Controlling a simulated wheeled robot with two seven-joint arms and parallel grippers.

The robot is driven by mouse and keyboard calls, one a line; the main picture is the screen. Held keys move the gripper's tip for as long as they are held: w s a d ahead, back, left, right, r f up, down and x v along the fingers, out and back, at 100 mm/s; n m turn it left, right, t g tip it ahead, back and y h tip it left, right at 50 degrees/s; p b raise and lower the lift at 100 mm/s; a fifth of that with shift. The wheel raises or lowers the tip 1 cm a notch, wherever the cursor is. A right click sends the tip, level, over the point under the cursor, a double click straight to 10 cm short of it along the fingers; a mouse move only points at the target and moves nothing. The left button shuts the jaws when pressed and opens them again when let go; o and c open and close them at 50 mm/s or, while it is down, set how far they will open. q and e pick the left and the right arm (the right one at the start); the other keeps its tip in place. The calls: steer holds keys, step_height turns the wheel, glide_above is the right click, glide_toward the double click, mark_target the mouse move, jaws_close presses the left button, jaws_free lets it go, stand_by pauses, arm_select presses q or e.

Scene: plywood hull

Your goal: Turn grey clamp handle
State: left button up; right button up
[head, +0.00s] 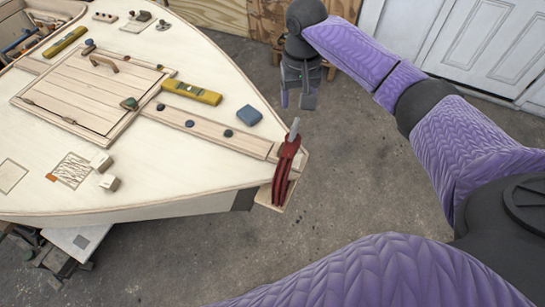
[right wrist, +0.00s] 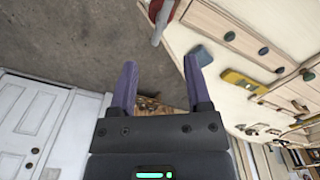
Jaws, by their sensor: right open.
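The red clamp (head: 286,165) sits on the pointed tip of the pale plywood hull (head: 225,165). Its grey handle (head: 294,129) sticks up from the clamp's top. My right gripper (head: 296,98) hangs beyond the handle in the head view, off the hull and above the concrete floor. It is open and empty, and apart from the clamp. In the right wrist view, the grey handle (right wrist: 162,24) shows at the top, past the two purple fingers (right wrist: 160,62), with a bit of the red clamp (right wrist: 155,8) beside it. My left gripper is not in view.
A blue block (head: 248,116) and a yellow level (head: 192,92) lie on the deck near the clamp. A wooden hatch (head: 85,90) is further left. Free floor (head: 345,170) lies right of the hull. White doors (head: 470,40) stand at the back.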

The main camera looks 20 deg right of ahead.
mark_target(294, 128)
steer(key=shift+w+f+m, duration=0.15)
steer(key=shift+f+m, duration=0.1)
steer(key=shift+m, duration=0.05)
step_height(294, 128, down, 9)
steer(key=b, duration=0.3)
steer(key=shift+w+d+r, duration=0.1)
steer(key=shift+r, duration=0.05)
steer(key=shift+f, duration=0.4)
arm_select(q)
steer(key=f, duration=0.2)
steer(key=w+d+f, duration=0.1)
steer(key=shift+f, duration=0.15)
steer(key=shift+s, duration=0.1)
arm_select(e)
steer(key=c, duration=0.4)
jaws_close()
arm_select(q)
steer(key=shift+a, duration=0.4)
